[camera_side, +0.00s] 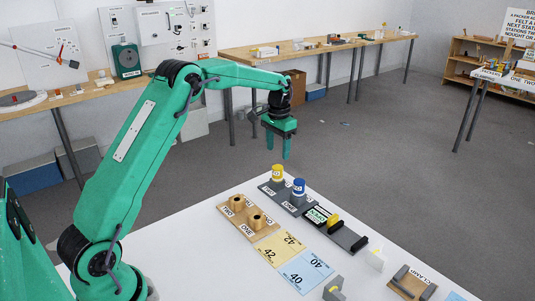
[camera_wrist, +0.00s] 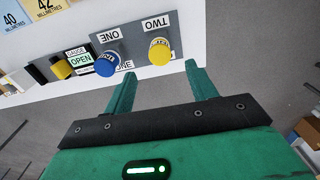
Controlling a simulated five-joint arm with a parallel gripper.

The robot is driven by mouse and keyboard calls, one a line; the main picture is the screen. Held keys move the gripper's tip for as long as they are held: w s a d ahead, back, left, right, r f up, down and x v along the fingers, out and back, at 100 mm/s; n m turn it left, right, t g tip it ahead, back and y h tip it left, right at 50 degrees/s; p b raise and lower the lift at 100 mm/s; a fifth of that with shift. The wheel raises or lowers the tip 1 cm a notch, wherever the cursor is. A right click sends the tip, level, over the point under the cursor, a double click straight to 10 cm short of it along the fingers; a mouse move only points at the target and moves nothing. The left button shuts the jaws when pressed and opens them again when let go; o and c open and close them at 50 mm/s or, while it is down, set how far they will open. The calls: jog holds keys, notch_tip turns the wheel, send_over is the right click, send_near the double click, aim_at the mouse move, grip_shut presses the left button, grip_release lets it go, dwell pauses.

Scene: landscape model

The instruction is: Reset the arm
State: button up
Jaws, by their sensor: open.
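My green gripper (camera_side: 277,147) is raised at the far edge of the white table (camera_side: 190,235), pointing down. Its two fingers are apart and empty, as the wrist view (camera_wrist: 160,85) also shows. Beyond the fingertips in the wrist view are a blue knob (camera_wrist: 107,64) and a yellow knob (camera_wrist: 159,52) on a grey plate marked ONE and TWO. The same blue knob (camera_side: 298,187) and yellow knob (camera_side: 278,171) stand upright in the side view. The gripper touches neither.
A clamp board (camera_side: 410,283) is at front right. Wooden benches (camera_side: 320,47) line the walls. Grey floor is open beyond the table.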

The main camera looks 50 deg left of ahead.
jog(key=shift+s+d+r, duration=0.25)
jog(key=shift+r, duration=0.3)
jog(key=s+d+r+t, duration=0.3)
jog(key=s+d+r, duration=0.5)
jog(key=s+r, duration=0.45)
jog(key=s+d+f+t, duration=0.1)
jog(key=s+d, duration=0.2)
jog(key=s, duration=0.7)
jog(key=s+d+f+t, duration=0.1)
jog(key=s+d, duration=0.2)
jog(key=s, duration=0.7)
jog(key=shift+s+d+f+t, duration=0.15)
jog(key=shift+s+d+t, duration=0.1)
jog(key=shift+s+t, duration=0.05)
